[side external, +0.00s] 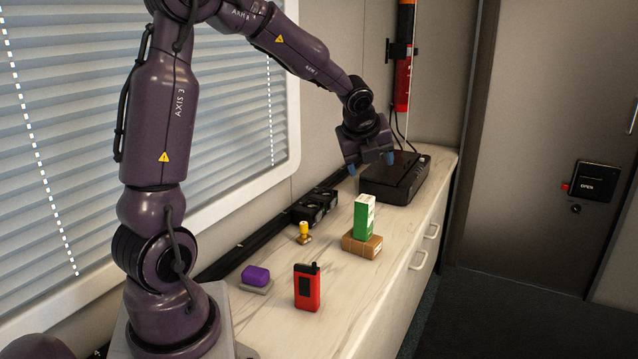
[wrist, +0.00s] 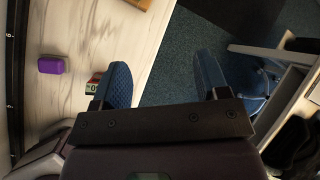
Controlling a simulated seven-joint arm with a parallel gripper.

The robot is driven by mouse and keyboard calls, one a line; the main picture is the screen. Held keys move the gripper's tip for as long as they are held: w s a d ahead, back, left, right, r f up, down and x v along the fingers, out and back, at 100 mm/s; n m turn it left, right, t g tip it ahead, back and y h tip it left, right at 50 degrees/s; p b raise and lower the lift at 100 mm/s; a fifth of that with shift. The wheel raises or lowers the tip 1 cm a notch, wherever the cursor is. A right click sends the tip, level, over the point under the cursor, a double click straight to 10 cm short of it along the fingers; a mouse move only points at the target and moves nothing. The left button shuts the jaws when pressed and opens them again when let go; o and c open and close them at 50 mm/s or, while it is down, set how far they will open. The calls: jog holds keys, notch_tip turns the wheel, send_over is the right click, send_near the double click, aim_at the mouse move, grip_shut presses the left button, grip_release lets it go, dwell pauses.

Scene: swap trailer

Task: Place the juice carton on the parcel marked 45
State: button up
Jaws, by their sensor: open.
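The juice carton (side external: 364,217), green and white, stands upright on a brown cardboard parcel (side external: 361,247) in the side view. A pale label shows on the parcel's side, but its number is too small to read. My gripper (side external: 371,165) is open and empty, above and behind the carton, near the black case, and apart from the carton. In the wrist view my gripper (wrist: 162,62) has its two blue fingers spread with nothing between them. A brown edge (wrist: 140,3), which may be the parcel, shows at the top of that view; the carton does not show there.
A black case (side external: 395,178) sits at the counter's far end. A red radio (side external: 307,288), a purple block on a grey base (side external: 256,276), a yellow-topped brass piece (side external: 304,232) and a black device (side external: 314,206) stand on the counter (side external: 350,290). Its front edge drops to the floor.

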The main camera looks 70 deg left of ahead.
jog(key=s+d+r+n+h, duration=0.2)
jog(key=s+d+n, duration=0.7)
jog(key=d+n, duration=0.1)
jog(key=s+d+r+n+t+h, duration=0.1)
jog(key=s+d+r+n+h, duration=0.1)
jog(key=s+d+n, duration=0.7)
jog(key=shift+d+r+n+h, duration=0.4)
jog(key=shift+d+r, duration=0.45)
jog(key=shift+d, duration=0.3)
